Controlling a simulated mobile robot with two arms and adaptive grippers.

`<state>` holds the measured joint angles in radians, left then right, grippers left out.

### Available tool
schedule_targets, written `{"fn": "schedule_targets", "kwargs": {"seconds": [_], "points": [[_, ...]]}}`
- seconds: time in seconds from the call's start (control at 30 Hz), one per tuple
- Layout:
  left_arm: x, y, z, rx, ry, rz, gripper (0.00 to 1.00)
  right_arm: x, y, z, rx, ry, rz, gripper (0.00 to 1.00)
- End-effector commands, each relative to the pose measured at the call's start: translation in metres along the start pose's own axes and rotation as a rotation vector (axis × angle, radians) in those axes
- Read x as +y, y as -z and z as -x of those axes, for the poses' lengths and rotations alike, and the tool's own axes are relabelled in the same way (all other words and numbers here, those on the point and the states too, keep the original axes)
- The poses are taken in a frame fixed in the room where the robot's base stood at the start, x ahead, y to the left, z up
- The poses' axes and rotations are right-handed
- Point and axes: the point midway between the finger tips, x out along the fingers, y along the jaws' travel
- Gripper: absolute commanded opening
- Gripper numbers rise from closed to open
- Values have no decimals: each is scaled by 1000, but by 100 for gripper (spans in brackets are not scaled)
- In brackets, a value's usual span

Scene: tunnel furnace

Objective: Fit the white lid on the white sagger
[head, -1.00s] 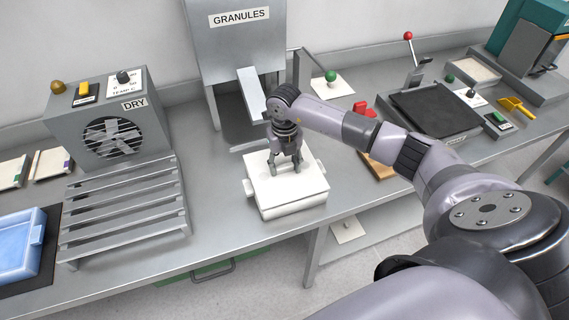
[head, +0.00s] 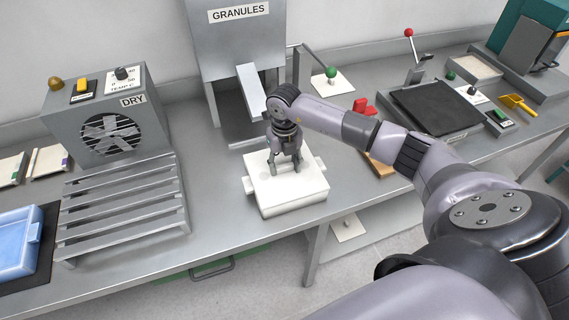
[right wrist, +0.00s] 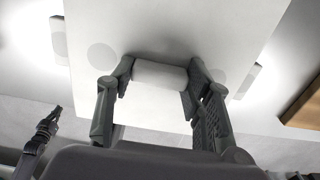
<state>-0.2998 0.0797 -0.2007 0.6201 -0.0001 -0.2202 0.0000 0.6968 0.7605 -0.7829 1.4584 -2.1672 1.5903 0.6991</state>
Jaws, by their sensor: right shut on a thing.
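The white lid (head: 300,185) is a flat square plate. It lies over the white sagger (head: 293,208) on the bench, seemingly level. The sagger's side lugs show past the lid's left and right edges. My right gripper (head: 285,168) points down over the lid's middle. The lid (right wrist: 165,25) also fills much of that view. Whether any gap is left between lid and sagger is too small to tell.
The granules hopper (head: 236,45) with its chute stands behind the sagger. A slatted grey rack (head: 125,205) and the DRY fan box (head: 100,115) stand left. A brown board (head: 378,166) and a black-topped plate (head: 437,108) lie right. The bench's front edge is close to the sagger.

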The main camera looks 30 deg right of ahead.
Motion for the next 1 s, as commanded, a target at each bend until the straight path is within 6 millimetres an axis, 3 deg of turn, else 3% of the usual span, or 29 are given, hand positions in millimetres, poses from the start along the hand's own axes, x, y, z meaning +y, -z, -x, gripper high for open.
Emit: {"fn": "schedule_targets", "kwargs": {"seconds": [0.07, 0.1, 0.43, 0.77, 1.0], "points": [[0, 0, 0, 0, 0, 0, 0, 0, -1, 1, -2, -1, 0, 0], [0, 0, 0, 0, 0, 0, 0, 0, -1, 1, -2, -1, 0, 48], [0, 0, 0, 0, 1, 1, 0, 0, 0, 1, -1, 0, 0, 70], [-3, -2, 0, -3, 4, 1, 0, 0, 0, 1, 1, 1, 0, 70], [-2, -1, 0, -1, 2, 1, 0, -1, -1, 36, -4, 1, 0, 70]]}}
